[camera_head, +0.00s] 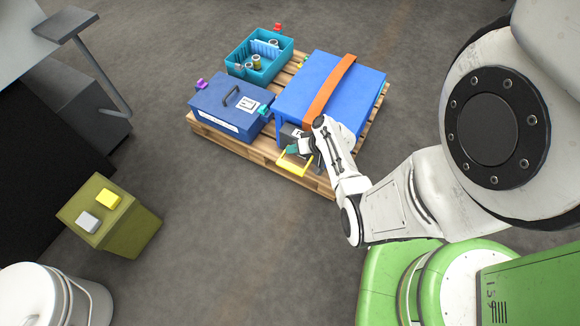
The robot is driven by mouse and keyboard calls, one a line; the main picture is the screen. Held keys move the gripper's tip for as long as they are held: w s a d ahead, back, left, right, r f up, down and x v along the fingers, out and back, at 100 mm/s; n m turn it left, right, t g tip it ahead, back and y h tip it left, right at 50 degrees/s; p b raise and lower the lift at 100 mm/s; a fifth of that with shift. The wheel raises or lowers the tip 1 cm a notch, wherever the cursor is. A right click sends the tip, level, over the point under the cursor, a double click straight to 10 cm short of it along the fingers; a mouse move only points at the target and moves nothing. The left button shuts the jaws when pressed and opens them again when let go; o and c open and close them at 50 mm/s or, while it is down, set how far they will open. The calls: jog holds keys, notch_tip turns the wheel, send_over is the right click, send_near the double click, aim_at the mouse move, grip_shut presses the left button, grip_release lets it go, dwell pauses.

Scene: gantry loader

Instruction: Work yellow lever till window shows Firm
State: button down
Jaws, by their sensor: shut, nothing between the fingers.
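The yellow lever (291,165) sticks out low at the pallet's front edge, below the end of an orange strap (329,92). The strap runs over a large blue box (350,88). My gripper (296,149) is shut and empty, right beside the lever's upper part. I cannot tell whether it touches the lever. A small dark housing (290,131) shows behind my gripper, partly covered by it. The window is not visible, and I cannot read any word on it.
A blue case (218,112) and a teal crate (236,57) holding cylinders share the wooden pallet (239,146). An olive pedestal (130,231) with yellow and grey blocks stands left, near a white bucket (85,300). The floor between is clear.

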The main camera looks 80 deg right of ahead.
aim_at(292, 167)
notch_tip(292, 167, down, 8)
jog(key=b, duration=0.7)
jog(key=shift+f, duration=0.1)
jog(key=shift+f, duration=0.1)
dwell(1.6)
jog(key=shift+f+b, duration=0.3)
jog(key=shift+b, duration=0.2)
jog(key=shift+a+f+b, duration=0.1)
jog(key=shift+f+b, duration=1.55)
jog(key=shift+f, duration=0.05)
dwell(1.9)
jog(key=shift+r, duration=0.1)
jog(key=shift+r+p, duration=1.7)
jog(key=shift+r, duration=0.35)
